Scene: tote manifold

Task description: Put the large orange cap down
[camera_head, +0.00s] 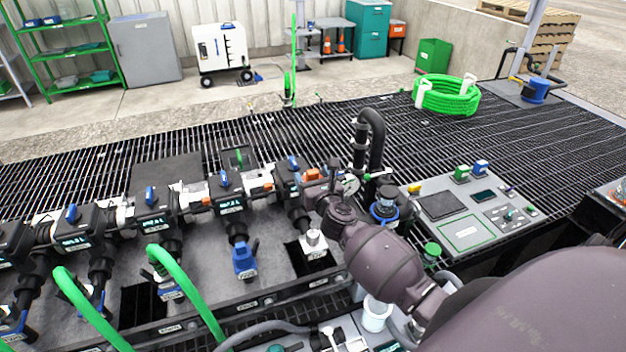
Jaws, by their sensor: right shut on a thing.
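My right arm comes in from the lower right, over the manifold. My right gripper (314,190) is at its far end, above the right end of the valve row, and is shut. A large orange cap (312,174) shows at its fingertips, partly hidden by the gripper and wrist. I cannot see clearly whether the cap touches anything below it. My left gripper is not in view.
A row of black valves with blue handles (151,196) runs leftward along the grey manifold deck. A bent black pipe (374,135) stands just behind my gripper. A control panel (470,215) is to the right. Green hoses (185,285) arch in front.

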